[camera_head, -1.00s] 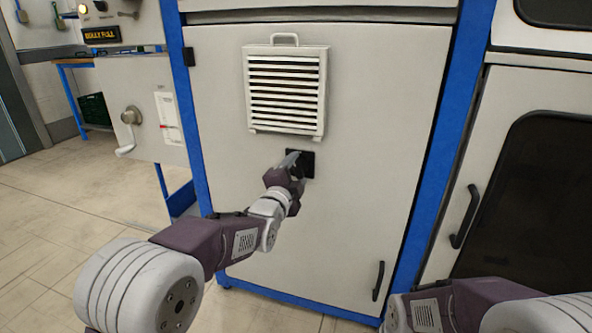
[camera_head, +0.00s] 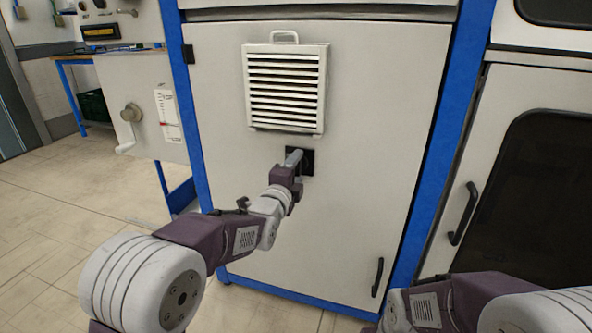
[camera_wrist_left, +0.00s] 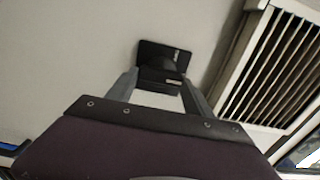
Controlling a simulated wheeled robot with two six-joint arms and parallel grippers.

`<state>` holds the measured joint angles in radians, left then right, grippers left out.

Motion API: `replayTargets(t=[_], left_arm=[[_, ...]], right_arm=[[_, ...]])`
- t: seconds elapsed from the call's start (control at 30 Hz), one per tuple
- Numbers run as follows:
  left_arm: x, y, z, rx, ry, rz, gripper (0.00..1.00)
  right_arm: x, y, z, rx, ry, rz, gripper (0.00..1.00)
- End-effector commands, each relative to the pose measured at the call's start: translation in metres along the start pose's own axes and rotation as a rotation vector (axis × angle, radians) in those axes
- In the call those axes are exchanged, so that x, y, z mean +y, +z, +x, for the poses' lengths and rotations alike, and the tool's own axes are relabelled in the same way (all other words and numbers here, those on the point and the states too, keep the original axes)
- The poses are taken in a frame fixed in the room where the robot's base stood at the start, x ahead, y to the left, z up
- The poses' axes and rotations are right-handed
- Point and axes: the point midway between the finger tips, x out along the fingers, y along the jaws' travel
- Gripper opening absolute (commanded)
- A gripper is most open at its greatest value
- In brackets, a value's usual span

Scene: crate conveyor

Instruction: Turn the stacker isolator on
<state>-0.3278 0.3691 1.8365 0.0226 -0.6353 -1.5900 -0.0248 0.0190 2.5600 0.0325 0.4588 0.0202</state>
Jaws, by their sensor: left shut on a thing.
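The isolator is a black square plate (camera_head: 308,162) with a black knob, set in the pale cabinet door below the louvred vent. My left gripper (camera_head: 293,159) is at it and partly hides the knob in the head view. In the left wrist view the plate (camera_wrist_left: 150,49) is straight ahead, and the isolator's knob (camera_wrist_left: 160,75) stands between the two grey fingers of my left gripper (camera_wrist_left: 162,88). The gripper is shut on the knob. My right arm shows at the bottom right of the head view, with its gripper out of view.
The louvred vent (camera_head: 286,88) juts out just above the isolator. A door handle (camera_head: 377,277) is low on the right of the cabinet door. A grey crank (camera_head: 130,114) is on the panel to the left. Floor is clear at the left.

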Motion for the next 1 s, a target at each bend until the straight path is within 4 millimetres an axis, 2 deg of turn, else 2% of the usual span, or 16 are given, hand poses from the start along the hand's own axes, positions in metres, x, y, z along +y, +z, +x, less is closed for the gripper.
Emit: replayTargets(t=[0.13,0.17,0.2,0.23,0.6,0.67,1.0], left_arm=[[0.001,0.0,0.0,0.0,0.003,0.0,0.2],[0.001,0.0,0.0,0.0,0.003,-0.001,0.68],[0.001,0.0,0.0,0.0,0.003,-0.001,0.79],[0.001,0.0,0.0,0.0,0.002,-0.001,0.82],[-0.001,0.0,-0.006,0.0,0.002,-0.001,0.82],[-0.002,0.0,-0.013,0.0,0.002,-0.001,0.82],[-0.002,0.0,-0.078,0.0,0.003,-0.001,0.82]], right_arm=[[0.0,0.0,0.0,0.0,0.0,0.0,0.0],[0.0,0.0,0.0,0.0,0.0,0.0,0.0],[0.0,0.0,0.0,0.0,0.0,0.0,0.0],[0.0,0.0,0.0,0.0,0.0,0.0,0.0],[0.0,0.0,-0.004,0.0,0.0,0.0,0.0],[0.0,-0.001,-0.008,0.0,0.0,0.0,0.0],[-0.001,-0.003,-0.031,0.0,0.0,0.0,0.0]])
